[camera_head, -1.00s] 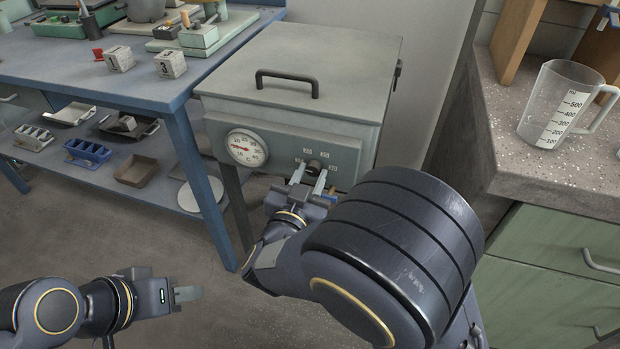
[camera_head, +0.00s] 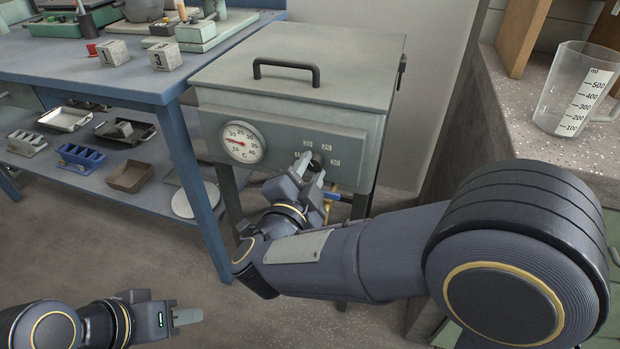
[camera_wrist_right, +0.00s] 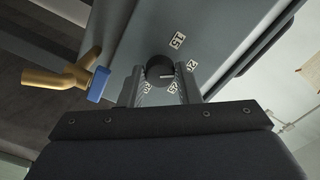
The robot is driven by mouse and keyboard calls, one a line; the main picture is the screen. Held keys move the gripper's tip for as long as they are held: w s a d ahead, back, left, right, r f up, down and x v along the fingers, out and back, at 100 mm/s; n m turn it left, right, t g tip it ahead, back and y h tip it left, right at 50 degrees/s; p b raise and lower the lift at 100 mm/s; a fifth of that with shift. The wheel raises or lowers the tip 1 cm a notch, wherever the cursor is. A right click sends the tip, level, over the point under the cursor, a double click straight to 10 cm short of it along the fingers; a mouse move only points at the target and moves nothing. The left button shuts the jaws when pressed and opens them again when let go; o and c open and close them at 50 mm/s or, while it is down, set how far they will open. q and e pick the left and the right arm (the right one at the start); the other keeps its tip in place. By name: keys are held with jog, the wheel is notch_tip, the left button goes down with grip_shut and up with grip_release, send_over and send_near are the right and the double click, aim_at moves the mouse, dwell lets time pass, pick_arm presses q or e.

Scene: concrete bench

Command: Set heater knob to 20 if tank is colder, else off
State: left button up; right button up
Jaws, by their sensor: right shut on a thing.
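The grey tank (camera_head: 300,75) has a closed lid and a front panel. Its round white dial (camera_head: 243,142) has a red needle pointing left, near the low end; I cannot read it exactly. The black heater knob (camera_head: 317,160) is on the panel, right of the dial, among small number labels. My right gripper (camera_head: 309,172) is shut on the knob. In the right wrist view the knob (camera_wrist_right: 159,68) sits between the fingers, its white line pointing right. My left gripper (camera_head: 188,317) is low at the left, away from the tank, its jaw opening unclear.
A blue workbench (camera_head: 130,75) with number blocks and trays stands left of the tank. A measuring jug (camera_head: 572,90) stands on the speckled counter (camera_head: 505,120) at the right. A brass valve with a blue handle (camera_wrist_right: 98,84) is close beside my right fingers.

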jog(key=shift+f+m+b, duration=0.1)
jog(key=shift+m+b, duration=0.2)
jog(key=shift+m, duration=0.2)
jog(key=o, duration=1)
jog(key=shift+s, duration=0.1)
jog(key=shift+s+a, duration=0.2)
jog(key=shift+s, duration=0.1)
jog(key=p+v, duration=0.2)
jog(key=v, duration=0.5)
jog(key=shift+d, duration=0.1)
